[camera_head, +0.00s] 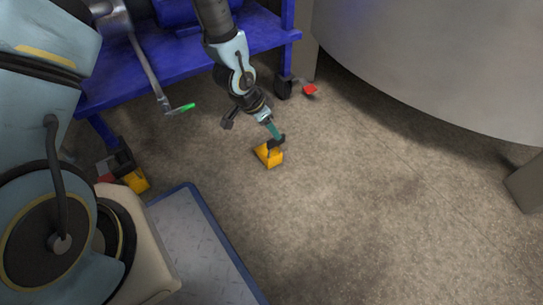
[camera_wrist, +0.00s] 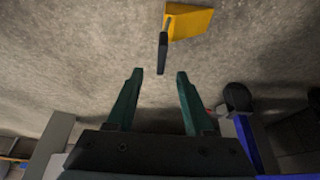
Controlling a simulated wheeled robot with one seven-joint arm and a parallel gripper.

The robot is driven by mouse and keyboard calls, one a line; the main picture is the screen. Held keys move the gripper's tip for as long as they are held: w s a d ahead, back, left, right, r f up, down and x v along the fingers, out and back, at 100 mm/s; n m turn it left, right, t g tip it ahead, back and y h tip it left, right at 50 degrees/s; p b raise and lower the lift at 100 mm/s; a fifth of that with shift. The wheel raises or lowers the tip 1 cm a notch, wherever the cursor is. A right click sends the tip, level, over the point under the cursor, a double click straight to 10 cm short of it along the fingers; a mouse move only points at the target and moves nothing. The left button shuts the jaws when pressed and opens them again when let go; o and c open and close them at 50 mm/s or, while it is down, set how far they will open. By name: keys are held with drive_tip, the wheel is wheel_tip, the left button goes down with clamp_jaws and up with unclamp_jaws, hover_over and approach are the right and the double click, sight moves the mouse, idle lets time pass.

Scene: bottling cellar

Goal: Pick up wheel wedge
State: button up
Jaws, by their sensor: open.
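The wheel wedge (camera_head: 269,156) is a yellow block with a black handle, lying on the bare floor in the middle of the head view. In the wrist view the yellow wedge (camera_wrist: 190,23) is at the top, and its black handle (camera_wrist: 163,54) points down toward my fingers. My gripper (camera_head: 274,132) reaches down close to the handle in the head view. In the wrist view my gripper (camera_wrist: 159,75) is open, with two teal fingers apart and nothing between them. The handle's end lies just beyond the fingertips, roughly midway between them.
A blue trolley (camera_head: 185,58) on black casters stands behind, with a red caster pedal (camera_head: 310,90). A second yellow block (camera_head: 136,180) lies by its left caster. A green-tipped metal lever (camera_head: 180,109) sticks out. A large grey tank (camera_head: 440,60) stands right. The floor right of the wedge is clear.

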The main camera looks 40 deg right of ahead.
sight(267, 143)
drive_tip(key=b+x, duration=0.2)
drive_tip(key=x, duration=0.1)
drive_tip(key=b+x, duration=0.2)
drive_tip(key=x, duration=0.1)
drive_tip(key=shift+w+f, duration=0.15)
drive_tip(key=shift+f, duration=0.35)
drive_tip(key=shift+r, duration=0.1)
clamp_jaws()
